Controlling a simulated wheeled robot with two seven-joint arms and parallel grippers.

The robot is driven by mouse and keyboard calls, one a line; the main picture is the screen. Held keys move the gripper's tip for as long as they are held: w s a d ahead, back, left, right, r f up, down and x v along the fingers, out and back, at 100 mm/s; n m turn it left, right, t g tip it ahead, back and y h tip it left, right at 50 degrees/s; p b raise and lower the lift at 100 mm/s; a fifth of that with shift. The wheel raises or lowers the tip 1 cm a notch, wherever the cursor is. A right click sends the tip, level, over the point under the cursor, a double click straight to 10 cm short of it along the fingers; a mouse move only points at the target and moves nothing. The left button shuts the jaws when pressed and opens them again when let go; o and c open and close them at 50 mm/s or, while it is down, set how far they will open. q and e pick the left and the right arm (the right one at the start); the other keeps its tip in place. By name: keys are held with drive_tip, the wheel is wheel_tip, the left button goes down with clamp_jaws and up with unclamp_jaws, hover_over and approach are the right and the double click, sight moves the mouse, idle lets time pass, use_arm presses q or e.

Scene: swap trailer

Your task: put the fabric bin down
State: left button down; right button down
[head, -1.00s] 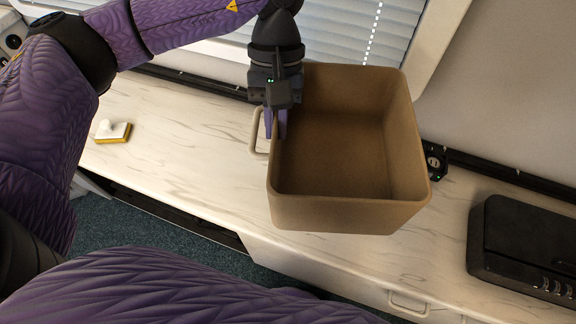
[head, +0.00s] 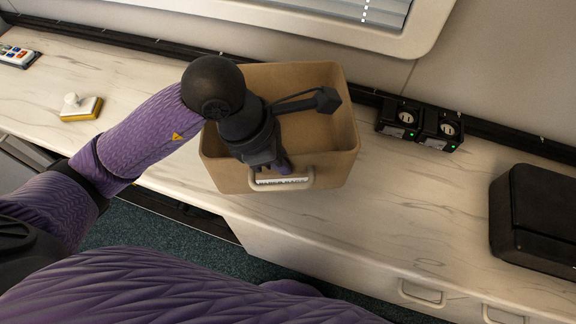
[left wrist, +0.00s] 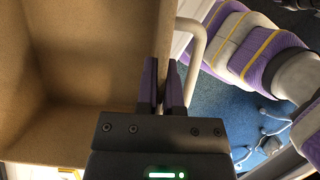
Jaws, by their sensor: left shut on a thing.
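The tan fabric bin (head: 338,150) is over the pale marbled counter in the head view, upright or nearly so, with its open top up. My left gripper (head: 281,165) is shut on the bin's near wall, just above the looped handle and a label. In the left wrist view its fingers (left wrist: 162,85) pinch the bin wall, with the bin's empty inside (left wrist: 90,50) on the left and the pale handle (left wrist: 193,50) on the right. I cannot tell whether the bin's bottom touches the counter. My right gripper is not in view.
The counter (head: 400,220) is clear around the bin. Two black socket units (head: 420,124) stand behind it at the right. A black case (head: 535,215) is at the far right. A white-and-yellow block (head: 80,107) and a button panel (head: 18,56) are at the left.

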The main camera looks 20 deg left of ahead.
sight(283, 177)
use_arm(q)
wheel_tip(283, 177, down, 6)
drive_tip(key=shift+r+b, duration=0.1)
drive_tip(key=shift+b, duration=0.9)
drive_tip(key=shift+r, duration=0.2)
drive_tip(key=shift+f, duration=0.1)
drive_tip(key=c, duration=0.8)
unclamp_jaws()
drive_tip(key=shift+o, duration=0.2)
